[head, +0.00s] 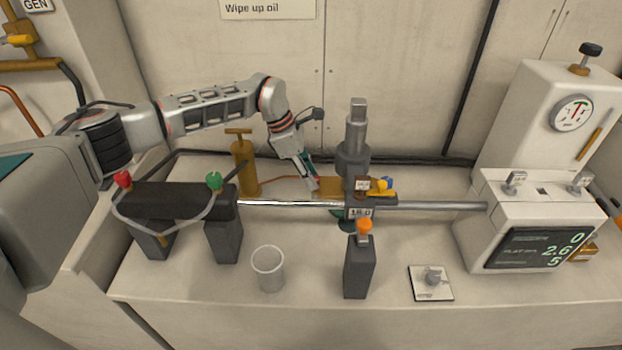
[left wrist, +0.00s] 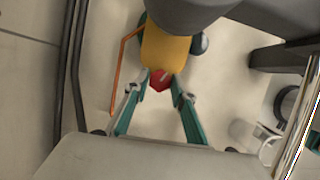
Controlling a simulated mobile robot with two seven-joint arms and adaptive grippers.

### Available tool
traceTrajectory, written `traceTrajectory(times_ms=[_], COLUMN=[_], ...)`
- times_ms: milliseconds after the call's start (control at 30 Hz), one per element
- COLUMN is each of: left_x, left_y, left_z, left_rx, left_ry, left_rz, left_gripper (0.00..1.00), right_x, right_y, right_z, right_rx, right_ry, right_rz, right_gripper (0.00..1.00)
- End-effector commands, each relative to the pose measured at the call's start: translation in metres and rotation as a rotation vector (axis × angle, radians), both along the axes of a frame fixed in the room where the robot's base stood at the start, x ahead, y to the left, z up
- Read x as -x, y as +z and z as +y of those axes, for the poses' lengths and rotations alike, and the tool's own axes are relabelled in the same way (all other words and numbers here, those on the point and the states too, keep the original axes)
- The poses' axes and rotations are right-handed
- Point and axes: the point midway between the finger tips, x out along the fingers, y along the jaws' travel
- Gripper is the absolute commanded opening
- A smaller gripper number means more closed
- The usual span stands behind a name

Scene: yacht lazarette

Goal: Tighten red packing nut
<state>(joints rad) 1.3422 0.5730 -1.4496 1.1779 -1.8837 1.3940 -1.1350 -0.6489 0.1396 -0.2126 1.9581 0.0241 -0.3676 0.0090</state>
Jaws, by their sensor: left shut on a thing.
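The red packing nut (left wrist: 160,79) shows in the left wrist view at the end of a yellow cylindrical body (left wrist: 166,52). My left gripper (left wrist: 164,84) has its two teal fingers on either side of the nut, shut on it. In the head view my left gripper (head: 313,184) reaches down behind the steel shaft (head: 290,203), at the left end of the yellow body (head: 336,187). The nut itself cannot be made out there. My right gripper is not in view.
A grey vertical cylinder (head: 356,135) stands just right of my left gripper. A brass pump (head: 244,165) and a thin copper pipe (head: 283,180) are left of it. A clear cup (head: 268,267) and a display console (head: 535,246) stand on the bench.

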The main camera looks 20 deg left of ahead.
Motion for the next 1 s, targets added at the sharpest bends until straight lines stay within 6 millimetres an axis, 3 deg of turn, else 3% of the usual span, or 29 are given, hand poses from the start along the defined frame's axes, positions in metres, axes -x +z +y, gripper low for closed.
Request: traceTrajectory(times_ms=[200, 800, 833, 900, 1000], left_x=[-0.0002, -0.0004, -0.0003, -0.0004, -0.0004], left_y=[-0.0031, -0.0011, -0.0012, -0.0011, -0.0009], left_z=[0.0008, 0.0008, 0.0008, 0.0008, 0.0007], left_rx=[-0.003, -0.004, -0.004, -0.003, -0.003], left_ry=[-0.088, -0.13, -0.13, -0.129, -0.129], left_rz=[0.002, 0.001, 0.001, 0.001, 0.0], left_gripper=[0.04, 0.04, 0.28, 0.42, 0.42], right_x=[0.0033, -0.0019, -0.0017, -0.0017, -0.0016], right_y=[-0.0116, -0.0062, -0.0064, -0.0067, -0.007], right_z=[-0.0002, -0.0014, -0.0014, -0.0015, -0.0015], right_rx=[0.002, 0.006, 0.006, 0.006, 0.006], right_ry=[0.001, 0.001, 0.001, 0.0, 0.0], right_rz=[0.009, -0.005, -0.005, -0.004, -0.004], right_gripper=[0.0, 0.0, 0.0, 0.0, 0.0])
